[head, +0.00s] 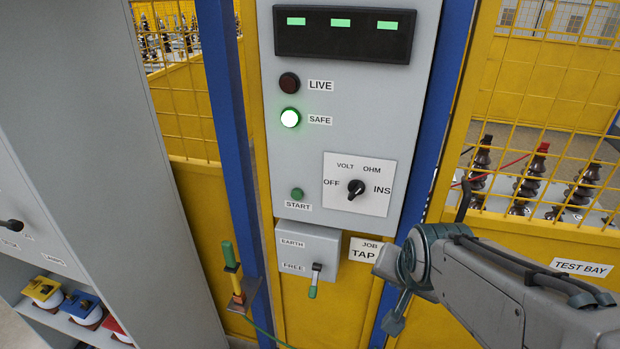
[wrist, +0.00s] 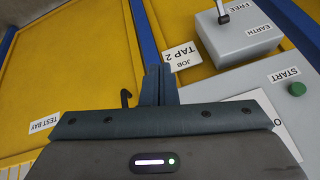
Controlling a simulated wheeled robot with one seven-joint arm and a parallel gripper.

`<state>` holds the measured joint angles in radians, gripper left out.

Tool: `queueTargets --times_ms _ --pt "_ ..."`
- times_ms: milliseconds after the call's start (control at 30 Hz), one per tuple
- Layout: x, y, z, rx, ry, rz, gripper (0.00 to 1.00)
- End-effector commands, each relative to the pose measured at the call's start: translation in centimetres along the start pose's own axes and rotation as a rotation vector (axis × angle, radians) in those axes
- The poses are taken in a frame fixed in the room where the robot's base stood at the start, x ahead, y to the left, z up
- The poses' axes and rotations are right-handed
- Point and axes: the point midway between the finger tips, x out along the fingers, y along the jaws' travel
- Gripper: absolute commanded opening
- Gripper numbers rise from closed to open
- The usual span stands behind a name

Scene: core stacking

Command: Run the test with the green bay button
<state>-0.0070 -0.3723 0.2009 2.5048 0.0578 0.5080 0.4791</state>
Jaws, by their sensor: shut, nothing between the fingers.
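The green START button (head: 297,194) is on the grey panel (head: 276,150), left of the selector dial (head: 356,187). It also shows at the right of the wrist view (wrist: 297,89). The dial is marked OFF, VOLT, OHM and INS; I cannot tell its pointer's setting for sure. The SAFE lamp (head: 290,117) glows and the LIVE lamp (head: 289,82) is dark. The EARTH/FREE lever (head: 314,280) hangs down beside FREE. My gripper (wrist: 158,78) is shut and empty, with the JOB TAP 2 label (wrist: 183,54) beyond its fingers, apart from the button.
A green-handled rod (head: 232,262) stands in a holder on the blue post, with a green cable below. A grey cabinet (head: 110,160) holds coloured units at left. Yellow mesh fence and dark insulators (head: 530,178) are at right, above the TEST BAY sign (head: 581,268).

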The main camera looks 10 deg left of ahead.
Motion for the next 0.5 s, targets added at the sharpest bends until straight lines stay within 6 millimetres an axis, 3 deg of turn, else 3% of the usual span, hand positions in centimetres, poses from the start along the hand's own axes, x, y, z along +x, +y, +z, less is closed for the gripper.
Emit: queueTargets --times_ms 100,300,500 --pt "2.0 -5.4 -0.9 0.193 0.069 -0.122 0.0" --pt "3.7 -14.2 -0.8 0.565 0.085 -0.399 0.0" --pt "3.4 -20.5 0.5 0.885 -0.01 -0.635 0.0"
